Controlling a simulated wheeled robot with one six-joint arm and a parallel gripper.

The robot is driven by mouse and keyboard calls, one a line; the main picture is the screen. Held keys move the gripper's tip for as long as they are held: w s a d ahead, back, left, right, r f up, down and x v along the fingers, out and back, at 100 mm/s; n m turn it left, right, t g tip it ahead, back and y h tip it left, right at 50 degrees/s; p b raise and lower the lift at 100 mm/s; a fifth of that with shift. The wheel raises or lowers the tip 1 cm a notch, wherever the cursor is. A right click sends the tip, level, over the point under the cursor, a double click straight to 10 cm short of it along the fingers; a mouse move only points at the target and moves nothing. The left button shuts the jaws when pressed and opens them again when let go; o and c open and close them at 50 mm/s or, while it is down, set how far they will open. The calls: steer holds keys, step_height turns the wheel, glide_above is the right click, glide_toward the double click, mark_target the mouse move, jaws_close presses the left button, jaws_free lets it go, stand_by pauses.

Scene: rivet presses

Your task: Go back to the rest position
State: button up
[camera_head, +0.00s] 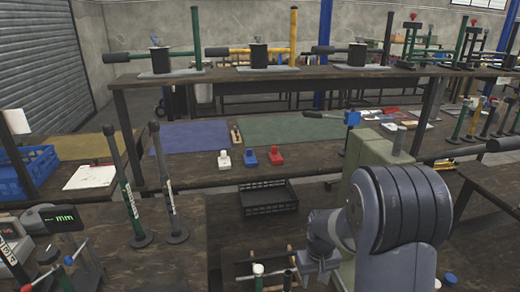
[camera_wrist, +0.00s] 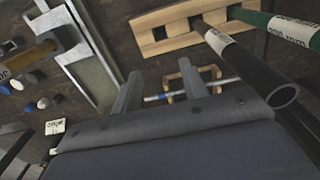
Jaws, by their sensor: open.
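My gripper (camera_wrist: 160,80) is open in the wrist view, its two grey fingers apart with dark tabletop between them. In the head view my gripper (camera_head: 296,268) is small and low, to the left of my grey arm links, and its fingers are hard to make out. A small wooden frame with a metal rod (camera_wrist: 206,84) lies beyond and partly behind the right finger. I see nothing clearly held between the fingers. No marker of a rest position shows.
A wooden rack (camera_wrist: 168,30) and dark and green tubes (camera_wrist: 244,62) are close at the right in the wrist view. Two upright tubes (camera_head: 167,185) stand at left. A black crate (camera_head: 240,197) sits behind my gripper. A pale green machine body (camera_head: 370,150) stands behind my arm.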

steer(key=shift+d+r, duration=0.1)
steer(key=shift+r, duration=1.25)
